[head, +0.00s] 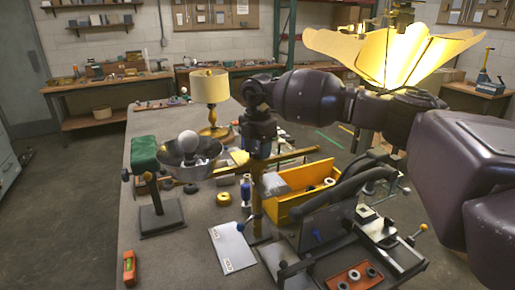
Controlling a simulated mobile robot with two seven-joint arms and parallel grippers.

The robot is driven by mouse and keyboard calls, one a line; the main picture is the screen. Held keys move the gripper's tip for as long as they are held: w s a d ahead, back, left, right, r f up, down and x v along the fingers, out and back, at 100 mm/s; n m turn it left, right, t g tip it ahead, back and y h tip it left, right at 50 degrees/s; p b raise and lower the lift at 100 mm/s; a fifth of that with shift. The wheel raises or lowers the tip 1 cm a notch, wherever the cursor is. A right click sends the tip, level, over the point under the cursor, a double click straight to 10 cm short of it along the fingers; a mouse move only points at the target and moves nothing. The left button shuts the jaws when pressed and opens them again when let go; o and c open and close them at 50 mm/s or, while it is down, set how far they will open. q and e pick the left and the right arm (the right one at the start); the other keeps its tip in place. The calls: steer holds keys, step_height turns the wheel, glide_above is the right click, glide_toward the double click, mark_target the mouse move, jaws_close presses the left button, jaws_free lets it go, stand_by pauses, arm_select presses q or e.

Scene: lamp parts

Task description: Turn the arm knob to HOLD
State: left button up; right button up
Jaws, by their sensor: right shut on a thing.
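A brass lamp post (257,205) stands on the bench, with a brass arm (296,155) running across its top. A metal bowl shade with a white bulb (187,140) sits to the left of the post. My right gripper (259,153) points down at the joint of post and arm, shut on what appears to be the arm knob. The gripper largely hides the knob, so its setting cannot be read. My left gripper is out of view.
A yellow bin (296,207) and a dark rack of tools stand right of the post. A card (233,247) lies in front. A green-topped stand (158,213) is at left, an orange level (129,267) at front left.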

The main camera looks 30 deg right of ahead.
mark_target(258, 150)
steer(key=shift+r, duration=0.2)
stand_by(0.4)
steer(key=o, duration=0.9)
steer(key=shift+f, duration=0.1)
step_height(258, 150, up, 11)
steer(key=shift+f+b, duration=0.1)
steer(key=shift+b, duration=0.5)
